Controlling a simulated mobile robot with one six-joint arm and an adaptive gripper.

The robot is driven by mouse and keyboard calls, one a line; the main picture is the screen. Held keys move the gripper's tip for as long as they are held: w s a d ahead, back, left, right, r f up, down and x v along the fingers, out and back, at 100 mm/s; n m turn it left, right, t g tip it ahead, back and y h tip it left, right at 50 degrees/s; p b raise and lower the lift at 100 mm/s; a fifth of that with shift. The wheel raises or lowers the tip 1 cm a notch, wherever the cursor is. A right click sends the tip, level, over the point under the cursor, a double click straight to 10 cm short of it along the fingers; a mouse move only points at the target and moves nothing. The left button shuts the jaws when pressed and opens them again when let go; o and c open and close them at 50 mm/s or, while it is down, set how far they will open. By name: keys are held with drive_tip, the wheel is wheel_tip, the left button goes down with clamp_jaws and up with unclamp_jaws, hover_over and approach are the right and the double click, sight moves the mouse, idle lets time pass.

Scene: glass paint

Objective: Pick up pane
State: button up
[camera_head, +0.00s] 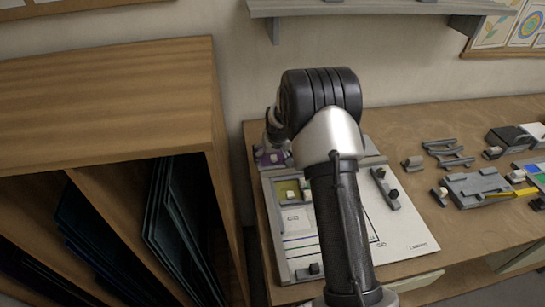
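Several dark, thin sheets that look like glass panes (172,225) lean upright in the slots of a wooden rack at the left. More dark sheets (80,240) stand in the slot to their left. On the workbench, a small olive-yellow square (282,187) lies on a white board; I cannot tell whether it is a pane. My arm rises over the board and covers its middle. My gripper is not visible; it seems hidden behind the arm's black and silver joint. I cannot see whether it touches or holds anything.
The white board (405,236) lies on the wooden workbench (480,232), with grey clamps (385,188) around it. Grey fixtures (480,187) and coloured pieces fill the bench's right side. The wooden rack (110,95) stands left of the bench. A wall shelf (370,7) hangs above.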

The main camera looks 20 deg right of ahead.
drive_tip(key=shift+s, duration=0.1)
drive_tip(key=c, duration=0.9)
drive_tip(key=shift+s+f, duration=0.15)
clamp_jaws()
